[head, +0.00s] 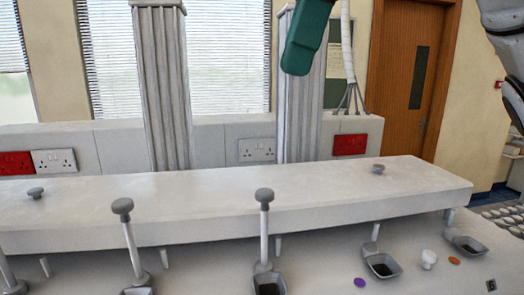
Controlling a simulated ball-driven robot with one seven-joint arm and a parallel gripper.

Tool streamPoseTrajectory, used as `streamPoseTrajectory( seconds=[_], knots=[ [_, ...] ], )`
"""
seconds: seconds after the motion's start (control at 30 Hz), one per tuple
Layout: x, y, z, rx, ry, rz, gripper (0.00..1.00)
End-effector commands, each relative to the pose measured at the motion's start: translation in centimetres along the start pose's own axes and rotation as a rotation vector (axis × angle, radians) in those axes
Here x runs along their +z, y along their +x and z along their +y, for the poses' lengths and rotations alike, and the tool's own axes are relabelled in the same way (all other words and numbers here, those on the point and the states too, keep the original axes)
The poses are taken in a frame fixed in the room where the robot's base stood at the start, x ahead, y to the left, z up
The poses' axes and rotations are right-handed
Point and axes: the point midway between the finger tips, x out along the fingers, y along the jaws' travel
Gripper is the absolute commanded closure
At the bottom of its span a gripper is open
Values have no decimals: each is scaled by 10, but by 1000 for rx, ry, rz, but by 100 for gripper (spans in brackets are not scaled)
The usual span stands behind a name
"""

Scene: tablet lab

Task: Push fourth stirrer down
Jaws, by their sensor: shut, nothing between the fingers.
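Stirrers with grey knobs stand along the bench (225,262). Two are tall in front of the shelf: one at left (122,206) and one at centre (264,195), each a pale rod rising from a grey base. Two grey knobs show low at the shelf top, the left one (36,193) and the right one (378,169). Part of another rod (7,272) is cut off at the far left. Which stirrer is the fourth I cannot tell. My arm's grey links show at the upper right edge, apart from the stirrers; my gripper is not clearly in view.
A long white shelf (220,200) runs above the bench. Dark-centred grey cups (396,270) line the front, with a purple disc (360,282), a white piece (428,259) and an orange disc (454,260) near the right ones. A green object (306,35) hangs above.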

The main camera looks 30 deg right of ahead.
Motion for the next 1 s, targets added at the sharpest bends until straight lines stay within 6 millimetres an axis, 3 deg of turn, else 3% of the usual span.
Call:
streamPoseTrajectory(
  seconds=[0.27,0.7,1.0],
  knots=[
    [0,17,0,-4,-3,-1,100],
    [1,98,0,-1,0,-3,100],
    [10,133,1,0,1,-1,100]
  ],
)
